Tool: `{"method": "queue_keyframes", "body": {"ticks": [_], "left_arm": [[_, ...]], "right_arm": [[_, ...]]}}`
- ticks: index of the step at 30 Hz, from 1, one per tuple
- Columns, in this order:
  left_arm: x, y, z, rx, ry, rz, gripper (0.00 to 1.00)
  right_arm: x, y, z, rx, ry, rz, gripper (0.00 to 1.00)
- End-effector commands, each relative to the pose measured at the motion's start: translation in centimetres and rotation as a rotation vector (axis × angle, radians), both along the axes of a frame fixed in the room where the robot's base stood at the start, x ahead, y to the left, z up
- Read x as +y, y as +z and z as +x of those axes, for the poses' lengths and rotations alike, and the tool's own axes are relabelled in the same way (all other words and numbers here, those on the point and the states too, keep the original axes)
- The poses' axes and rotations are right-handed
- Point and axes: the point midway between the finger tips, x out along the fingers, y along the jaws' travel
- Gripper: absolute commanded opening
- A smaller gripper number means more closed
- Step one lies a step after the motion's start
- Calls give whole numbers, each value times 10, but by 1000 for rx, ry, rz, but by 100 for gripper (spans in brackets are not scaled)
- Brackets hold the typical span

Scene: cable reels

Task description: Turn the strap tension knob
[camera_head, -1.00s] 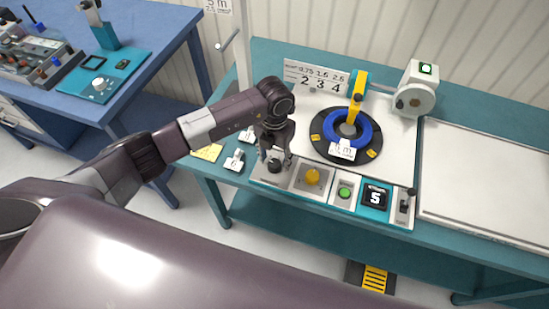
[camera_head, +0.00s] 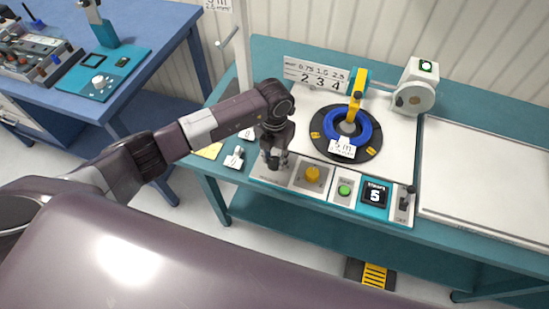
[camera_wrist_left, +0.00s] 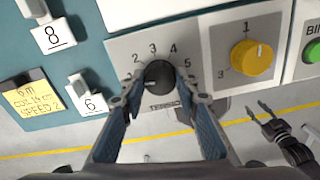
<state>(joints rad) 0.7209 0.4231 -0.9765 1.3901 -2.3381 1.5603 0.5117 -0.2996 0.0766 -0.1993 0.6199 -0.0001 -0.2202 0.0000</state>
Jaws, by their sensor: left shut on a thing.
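The black strap tension knob (camera_wrist_left: 159,75) sits on a grey plate with a dial numbered 2 to 5 and a partly covered "TENSIO" label. My left gripper (camera_head: 273,164) points down at the panel's left end. In the left wrist view its blue-padded fingers (camera_wrist_left: 165,92) are shut on the knob, one on each side. In the head view the gripper mostly hides the knob. My right gripper (camera_wrist_left: 264,112) shows at the lower right of the left wrist view, open and empty, away from the panel.
A yellow knob (camera_head: 312,175), a green button (camera_head: 344,190), a display reading 5 (camera_head: 375,195) and a lever (camera_head: 406,199) line the panel to the right. A blue cable coil (camera_head: 366,133) lies on a black turntable behind. Numbered tags (camera_head: 234,158) lie left.

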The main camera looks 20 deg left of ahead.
Motion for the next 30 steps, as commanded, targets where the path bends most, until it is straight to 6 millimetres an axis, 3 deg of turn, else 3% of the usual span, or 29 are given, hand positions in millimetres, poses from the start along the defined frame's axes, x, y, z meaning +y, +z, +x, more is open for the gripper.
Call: {"method": "queue_keyframes", "body": {"ticks": [30], "left_arm": [[1,-1,2,-5,-626,2,5]], "right_arm": [[-4,-80,-1,1,3,-5,40]]}}
